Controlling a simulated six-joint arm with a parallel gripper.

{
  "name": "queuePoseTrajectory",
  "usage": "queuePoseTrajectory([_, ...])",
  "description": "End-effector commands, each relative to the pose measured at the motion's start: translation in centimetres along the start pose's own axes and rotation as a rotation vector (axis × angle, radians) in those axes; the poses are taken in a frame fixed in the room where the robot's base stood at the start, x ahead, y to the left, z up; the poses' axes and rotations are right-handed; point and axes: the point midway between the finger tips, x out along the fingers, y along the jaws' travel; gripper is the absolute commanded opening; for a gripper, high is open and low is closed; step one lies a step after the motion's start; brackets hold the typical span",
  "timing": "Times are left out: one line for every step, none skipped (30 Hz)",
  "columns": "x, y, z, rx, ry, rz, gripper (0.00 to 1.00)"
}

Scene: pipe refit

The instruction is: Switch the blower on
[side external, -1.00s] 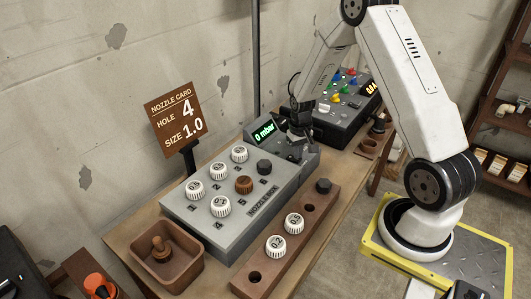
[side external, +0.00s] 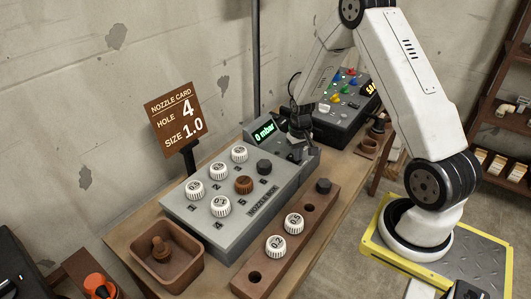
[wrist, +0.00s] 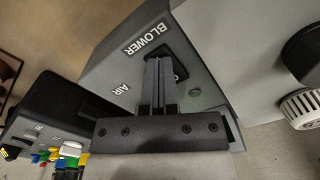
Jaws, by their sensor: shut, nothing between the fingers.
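The nozzle box (side external: 243,212) is a grey console on the bench. Its raised end carries a green display (side external: 264,132) reading 0 mbar. My gripper (side external: 303,148) is at that raised end in the side view, partly hiding it. In the wrist view my gripper (wrist: 158,64) has its two fingers together, with nothing between them. The fingertips are over or against a dark switch (wrist: 180,70) beside the BLOWER label (wrist: 146,39). The fingers cover part of the switch, so I cannot tell its position or whether they touch it.
White numbered caps (side external: 220,206), a brown cap (side external: 244,185) and a dark cap (side external: 264,167) sit on the box. A brown rack (side external: 255,277) and a bin (side external: 168,255) stand in front. Another console (side external: 345,110) with coloured parts is behind. A sign (side external: 178,118) reads hole 4, size 1.0.

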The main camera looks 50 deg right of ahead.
Motion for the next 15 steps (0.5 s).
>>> queuePoseTrajectory([-0.1,0.0,-0.1,0.000,0.003,0.000,0.00])
queuePoseTrajectory([-0.2,0.0,-0.1,0.000,0.003,0.000,0.00])
queuePoseTrajectory([-0.3,0.0,-0.1,0.000,0.003,0.000,0.00])
queuePoseTrajectory([-0.5,0.0,-0.1,0.000,0.003,0.000,0.00])
queuePoseTrajectory([-0.6,0.0,-0.1,0.000,0.003,0.000,0.00])
queuePoseTrajectory([-0.9,0.0,-0.1,0.000,0.004,0.000,0.00])
queuePoseTrajectory([-1.0,0.0,-0.1,0.000,0.004,0.000,0.00])
queuePoseTrajectory([-1.2,0.0,-0.1,0.000,0.004,0.000,0.00])
queuePoseTrajectory([-1.4,0.0,-0.1,0.000,0.003,0.000,0.00])
queuePoseTrajectory([-1.6,0.0,-0.1,0.000,0.004,0.000,0.00])
queuePoseTrajectory([-1.8,0.0,-0.1,0.000,0.004,0.000,0.00])
queuePoseTrajectory([-2.0,0.0,-0.1,0.000,0.003,0.000,0.00])
queuePoseTrajectory([-2.2,0.0,-0.1,0.000,0.003,0.000,0.00])
queuePoseTrajectory([-2.3,0.0,-0.1,0.000,0.002,0.000,0.00])
queuePoseTrajectory([-2.5,0.0,0.0,0.000,0.002,0.000,0.00])
